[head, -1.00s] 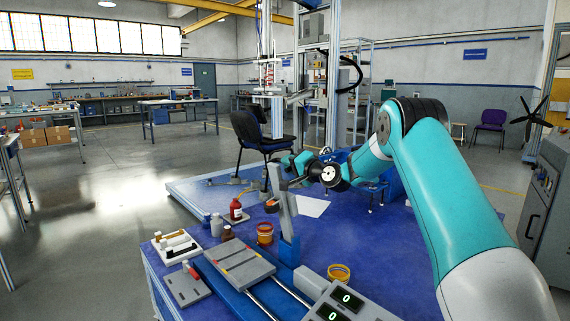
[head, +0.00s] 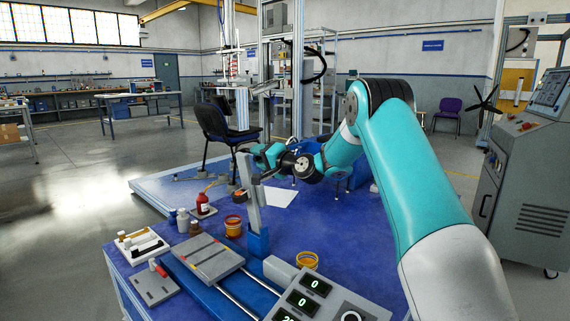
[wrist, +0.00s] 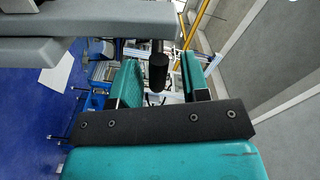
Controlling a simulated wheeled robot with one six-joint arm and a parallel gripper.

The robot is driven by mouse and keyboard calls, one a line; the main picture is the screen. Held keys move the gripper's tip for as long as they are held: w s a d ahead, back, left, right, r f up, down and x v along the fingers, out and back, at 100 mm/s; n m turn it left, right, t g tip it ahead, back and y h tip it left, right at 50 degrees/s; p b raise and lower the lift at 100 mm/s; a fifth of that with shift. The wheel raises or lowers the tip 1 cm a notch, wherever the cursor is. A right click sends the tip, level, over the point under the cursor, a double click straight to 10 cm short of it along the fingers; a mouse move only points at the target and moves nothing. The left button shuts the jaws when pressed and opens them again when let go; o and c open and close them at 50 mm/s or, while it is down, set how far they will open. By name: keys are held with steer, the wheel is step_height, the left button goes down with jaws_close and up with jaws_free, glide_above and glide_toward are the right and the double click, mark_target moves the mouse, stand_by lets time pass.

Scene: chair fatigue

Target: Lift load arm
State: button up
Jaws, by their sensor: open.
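The load arm appears to be the grey lever (head: 253,205) rising from a blue bracket on the bench, leaning slightly. In the wrist view a grey bar (wrist: 80,48) crosses the upper left, with a black round grip (wrist: 158,72) hanging from its end. My gripper (head: 256,154) is at the top of the lever in the head view. In the wrist view my gripper (wrist: 160,78) is open, its teal fingers apart on either side of the black grip. No contact with the grip is visible. The lever's top is partly hidden by the gripper in the head view.
A dark chair (head: 222,130) stands behind. A grey control cabinet (head: 520,180) is at right.

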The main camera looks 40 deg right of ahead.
steer(key=s+d, duration=0.2)
steer(key=s, duration=1.2)
steer(key=shift+s+d+b, duration=0.15)
steer(key=shift+d+b, duration=0.25)
steer(key=shift+b, duration=0.05)
steer(key=s+a+n+g+y, duration=0.1)
steer(key=a+n+g+y, duration=0.4)
steer(key=a, duration=1)
steer(key=s+a+n+g, duration=0.65)
steer(key=s+a, duration=0.35)
steer(key=a, duration=0.4)
steer(key=s+a+f+n+g+h, duration=0.2)
steer(key=s+n+g, duration=0.1)
steer(key=s, duration=0.8)
steer(key=s+a+f+n+g+h, duration=0.2)
steer(key=s+n+g, duration=0.15)
steer(key=s, duration=0.75)
step_height(320, 180, up, 28)
steer(key=w+p, duration=0.1)
steer(key=p, duration=2.6)
steer(key=shift+a+f, duration=0.15)
steer(key=shift+a, duration=0.05)
